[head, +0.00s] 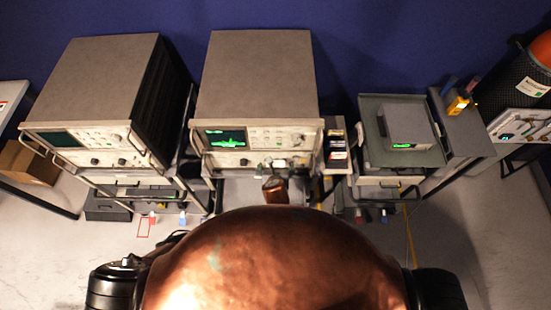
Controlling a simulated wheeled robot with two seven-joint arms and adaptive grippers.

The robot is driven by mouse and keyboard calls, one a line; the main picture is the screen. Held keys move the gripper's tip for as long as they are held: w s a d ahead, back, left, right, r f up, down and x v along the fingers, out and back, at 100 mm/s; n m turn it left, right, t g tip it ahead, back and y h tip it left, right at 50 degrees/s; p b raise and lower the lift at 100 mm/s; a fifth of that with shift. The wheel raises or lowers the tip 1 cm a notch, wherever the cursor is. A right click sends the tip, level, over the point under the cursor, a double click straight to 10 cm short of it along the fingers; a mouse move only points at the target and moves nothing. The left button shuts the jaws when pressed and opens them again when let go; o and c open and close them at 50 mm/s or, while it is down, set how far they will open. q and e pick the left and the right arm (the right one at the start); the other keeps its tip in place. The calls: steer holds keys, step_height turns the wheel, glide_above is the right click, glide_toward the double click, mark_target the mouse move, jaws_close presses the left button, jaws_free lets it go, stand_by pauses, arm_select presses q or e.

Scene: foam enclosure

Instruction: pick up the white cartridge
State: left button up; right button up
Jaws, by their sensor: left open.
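A narrow rack (337,170) stands just right of the middle instrument and holds several small dark, pale and orange-marked cartridges in a stack. A pale band in it (337,155) may be the white cartridge, but it is too small to be sure. My left gripper (281,164) is small in the view, in front of the lower face of the middle instrument, left of the rack and apart from it. It is open, and I see nothing held in it. My right gripper is not in view.
A grey box (405,125) sits on a tray (380,108) to the right. A yellow item (457,104) stands further right. Grey floor (480,240) is open at lower right.

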arm_select(q)
steer(key=shift+w+f, duration=0.15)
steer(key=shift+c, duration=0.6)
steer(key=c, duration=1.1)
